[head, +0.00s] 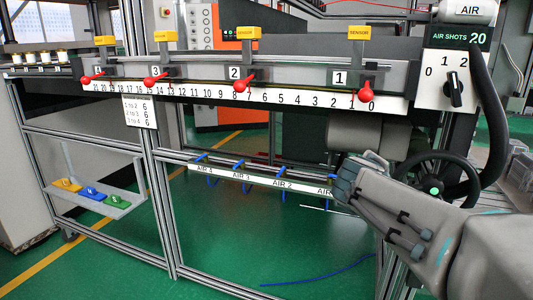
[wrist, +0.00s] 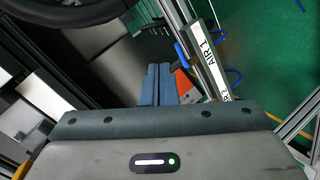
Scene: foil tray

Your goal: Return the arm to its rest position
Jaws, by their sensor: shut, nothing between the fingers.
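My arm reaches in from the lower right of the head view. My gripper (head: 346,182) is in front of the right end of the white AIR-labelled rail (head: 262,179), covering part of the last label. Whether it touches the rail I cannot tell. In the wrist view the two blue-grey fingers of my gripper (wrist: 158,78) lie side by side, shut, with nothing between them. The AIR 1 label strip (wrist: 212,62) runs just to the right of them.
A black handwheel (head: 436,180) stands close to the right of my gripper. Above is the bench with a numbered scale (head: 200,92), red-knobbed levers and yellow sensors. A shelf (head: 100,195) with coloured blocks is at left. Green floor (head: 230,240) lies open below the rail.

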